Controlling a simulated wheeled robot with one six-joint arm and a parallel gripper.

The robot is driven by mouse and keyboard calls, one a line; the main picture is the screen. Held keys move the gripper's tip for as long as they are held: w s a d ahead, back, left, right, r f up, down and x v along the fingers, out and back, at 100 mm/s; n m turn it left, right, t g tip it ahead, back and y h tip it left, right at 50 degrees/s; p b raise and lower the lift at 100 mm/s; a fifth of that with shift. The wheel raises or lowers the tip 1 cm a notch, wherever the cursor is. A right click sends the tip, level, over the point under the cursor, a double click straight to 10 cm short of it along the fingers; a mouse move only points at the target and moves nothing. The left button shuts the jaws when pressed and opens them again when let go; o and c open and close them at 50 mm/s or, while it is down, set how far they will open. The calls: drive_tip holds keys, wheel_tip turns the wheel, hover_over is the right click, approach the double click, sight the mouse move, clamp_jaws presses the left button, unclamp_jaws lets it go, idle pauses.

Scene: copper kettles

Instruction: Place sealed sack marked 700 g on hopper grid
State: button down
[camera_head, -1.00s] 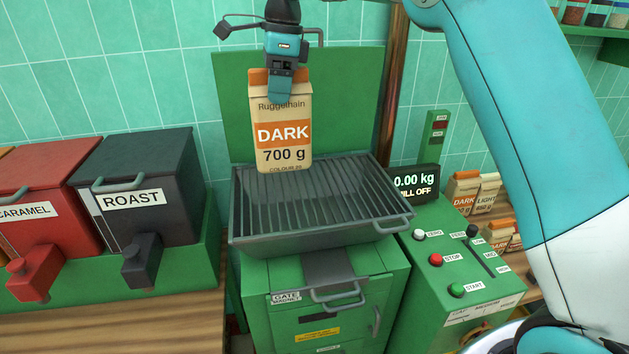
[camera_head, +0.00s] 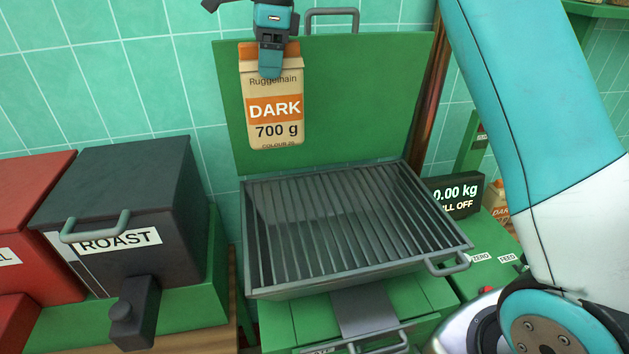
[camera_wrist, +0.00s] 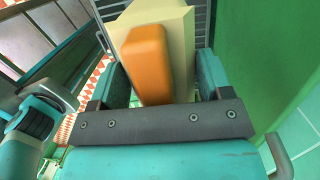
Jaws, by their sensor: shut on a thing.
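The sack (camera_head: 273,125) is a cream packet with an orange band, marked "Ruggelhain DARK 700 g". It hangs upright in my gripper (camera_head: 270,68), which is shut on its orange top. In the head view it shows in front of the raised green lid, above the hopper grid. The hopper grid (camera_head: 345,220) is a bare rack of dark metal bars in a grey frame, with nothing on it. In the wrist view the sack's orange top (camera_wrist: 148,65) sits between the two teal fingers of my gripper (camera_wrist: 160,85).
The green lid (camera_head: 370,100) stands open behind the grid. A dark ROAST bin (camera_head: 130,195) and a red bin (camera_head: 35,200) stand at the left. A display (camera_head: 455,196) reading 0.00 kg is at the right, beside the green control panel (camera_head: 495,235). A handle (camera_head: 448,265) sticks out from the grid's front right.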

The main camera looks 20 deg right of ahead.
sight(275, 129)
wheel_tip(275, 129, down, 14)
drive_tip(key=b, duration=1.1)
drive_tip(key=shift+d+f+b, duration=0.1)
drive_tip(key=shift+d+b, duration=0.05)
drive_tip(key=shift+b, duration=0.15)
drive_tip(key=shift+f+b, duration=0.6)
drive_tip(key=shift+f, duration=2.05)
drive_tip(key=shift+c, duration=0.2)
unclamp_jaws()
